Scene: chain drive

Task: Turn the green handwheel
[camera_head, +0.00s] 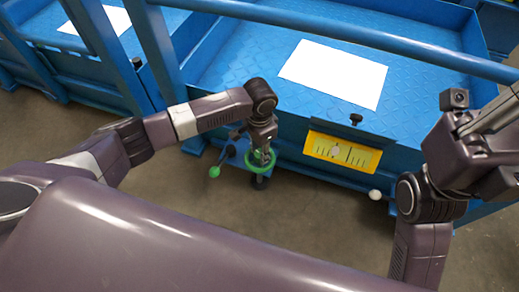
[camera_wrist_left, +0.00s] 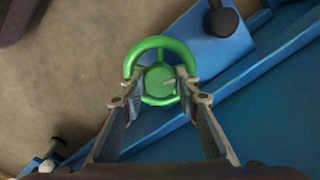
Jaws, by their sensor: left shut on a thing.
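The green handwheel (camera_head: 262,165) sits low at the front of the blue machine, below my left gripper (camera_head: 262,152). In the left wrist view the handwheel (camera_wrist_left: 162,44) shows a thick green rim and a round green hub. My left gripper (camera_wrist_left: 157,90) reaches down onto it, one finger at each side of the hub and near the rim. It is shut on the handwheel. The part of the rim nearest the wrist is partly hidden by the fingers. My right arm is at the right in the head view, with its gripper not clearly seen.
A green ball knob (camera_head: 214,171) is left of the handwheel. A yellow scale plate (camera_head: 342,151) is on the blue front panel, with a white ball (camera_head: 375,195) below it. A white sheet (camera_head: 333,73) lies on the blue deck. A blue rail (camera_head: 350,36) crosses above.

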